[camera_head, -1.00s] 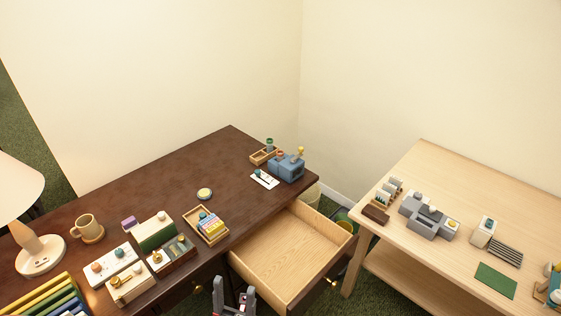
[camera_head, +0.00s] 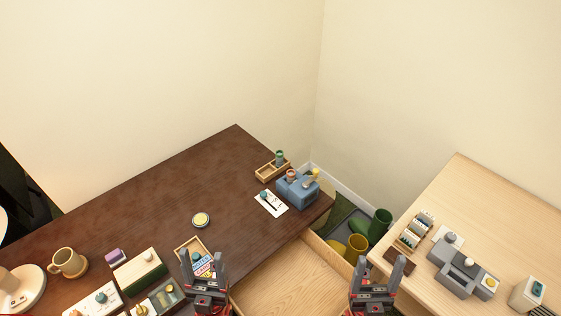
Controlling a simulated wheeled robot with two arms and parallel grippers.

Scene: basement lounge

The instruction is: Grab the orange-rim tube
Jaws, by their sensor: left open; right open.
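A small tube with an orange-pink rim (camera_head: 292,174) stands at the blue block (camera_head: 297,191) near the far right corner of the dark desk. It is small in the head view, so I cannot tell how deep it sits. A yellow-topped piece (camera_head: 314,174) is beside it on the same block. My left gripper (camera_head: 203,264) is open over the desk's front edge, in front of the small tray of coloured pieces and partly hiding it. My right gripper (camera_head: 381,269) is open, by the right side of the open drawer. Both grippers are well short of the tube.
A wooden tray (camera_head: 266,173) with a green-rimmed tube (camera_head: 279,157) stands behind the blue block. A white card (camera_head: 271,203) lies in front-left of it. The open drawer (camera_head: 297,279) juts out below. A pale table (camera_head: 468,205) with grey blocks stands right. The desk's middle is mostly clear.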

